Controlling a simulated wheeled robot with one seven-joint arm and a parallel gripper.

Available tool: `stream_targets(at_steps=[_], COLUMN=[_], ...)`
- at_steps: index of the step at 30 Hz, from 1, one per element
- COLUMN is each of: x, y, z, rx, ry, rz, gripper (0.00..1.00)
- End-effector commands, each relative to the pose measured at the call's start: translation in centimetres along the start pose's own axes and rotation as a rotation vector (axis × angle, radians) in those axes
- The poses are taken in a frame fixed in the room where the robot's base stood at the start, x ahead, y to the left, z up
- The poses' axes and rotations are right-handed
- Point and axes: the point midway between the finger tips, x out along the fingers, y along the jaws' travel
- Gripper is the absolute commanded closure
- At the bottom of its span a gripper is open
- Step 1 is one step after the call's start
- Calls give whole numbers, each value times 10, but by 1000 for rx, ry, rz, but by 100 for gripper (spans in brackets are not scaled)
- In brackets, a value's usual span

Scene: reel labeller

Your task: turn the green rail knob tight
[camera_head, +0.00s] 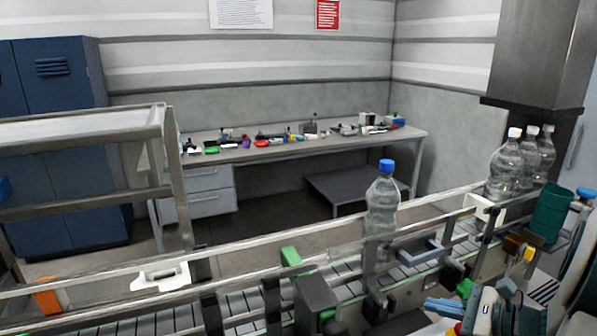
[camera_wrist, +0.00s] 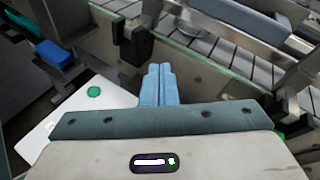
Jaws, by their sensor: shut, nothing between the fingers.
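Several green parts sit along the conveyor rails, and I cannot tell for certain which is the rail knob. In the wrist view, a small green part (camera_wrist: 281,135) shows at the right, partly hidden by my gripper's body. My gripper's blue fingers (camera_wrist: 158,70) are together with nothing between them, in front of the conveyor side and a dark bracket. They appear apart from any green part.
A blue-capped bottle (camera_head: 382,205) stands on the conveyor (camera_head: 235,302); more bottles (camera_head: 507,170) stand at the right. Metal rails and dark brackets (camera_head: 372,300) crowd the gripper. A white plate (camera_wrist: 60,125) with a green disc (camera_wrist: 94,91) lies at the left in the wrist view.

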Motion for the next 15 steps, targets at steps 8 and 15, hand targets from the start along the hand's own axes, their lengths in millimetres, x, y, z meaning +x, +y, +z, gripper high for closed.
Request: stream_targets(at_steps=[8,15], x=[-81,-96], y=[-70,-83], z=[-66,-79], rx=[295,338], ry=[-196,-238], rz=[-417,-501], gripper=[100,100])
